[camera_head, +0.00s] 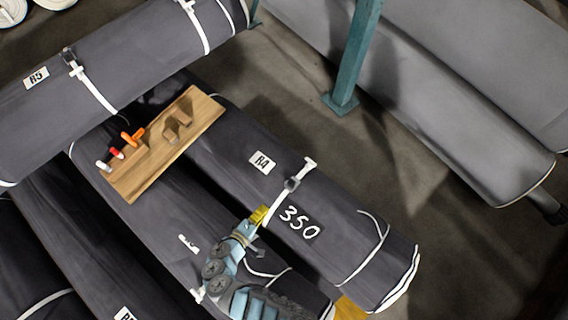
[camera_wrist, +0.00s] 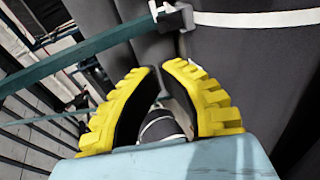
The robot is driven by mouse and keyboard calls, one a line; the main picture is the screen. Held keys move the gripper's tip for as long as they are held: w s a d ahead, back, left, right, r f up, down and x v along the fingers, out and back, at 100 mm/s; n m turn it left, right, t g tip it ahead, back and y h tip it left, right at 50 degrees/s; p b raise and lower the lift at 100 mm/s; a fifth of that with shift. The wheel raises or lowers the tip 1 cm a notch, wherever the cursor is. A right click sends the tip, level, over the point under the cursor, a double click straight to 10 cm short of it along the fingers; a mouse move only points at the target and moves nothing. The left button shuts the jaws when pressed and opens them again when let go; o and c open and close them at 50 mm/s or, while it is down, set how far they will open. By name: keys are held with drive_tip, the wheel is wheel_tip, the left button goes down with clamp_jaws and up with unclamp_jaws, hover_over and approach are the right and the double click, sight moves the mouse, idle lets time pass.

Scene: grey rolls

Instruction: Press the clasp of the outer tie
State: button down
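A dark grey roll marked R4 (camera_head: 262,161) and 350 lies slantwise across the middle of the head view. A white tie with a dark clasp (camera_head: 292,184) crosses it between the two labels. My gripper (camera_head: 262,214), with yellow fingers, is just below and left of this clasp, over the roll's near side. In the wrist view my gripper (camera_wrist: 160,67) has a narrow gap between its fingers, with nothing held in it. A white-and-dark clasp (camera_wrist: 174,17) is beyond the fingertips, apart from them. Whether the fingers touch the roll is unclear.
Another tie (camera_head: 380,240) circles the roll nearer its right end. A wooden block with pegs (camera_head: 165,143) lies across the rolls at left. Roll R5 (camera_head: 36,78) lies above left. A teal post (camera_head: 353,60) stands on open floor behind; large grey rolls (camera_head: 440,110) lie at right.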

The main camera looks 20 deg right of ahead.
drive_tip(key=shift+f, duration=0.1)
drive_tip(key=b, duration=0.4)
approach(290, 178)
drive_tip(key=x, duration=0.5)
drive_tip(key=shift+s+f, duration=0.15)
drive_tip(key=shift+f, duration=0.05)
drive_tip(key=shift+d, duration=0.4)
drive_tip(key=shift+w+a, duration=0.1)
drive_tip(key=shift+w, duration=0.1)
drive_tip(key=shift+r+p, duration=0.2)
drive_tip(key=shift+p, duration=0.3)
drive_tip(key=shift+w+y, duration=0.1)
drive_tip(key=shift+y, duration=0.3)
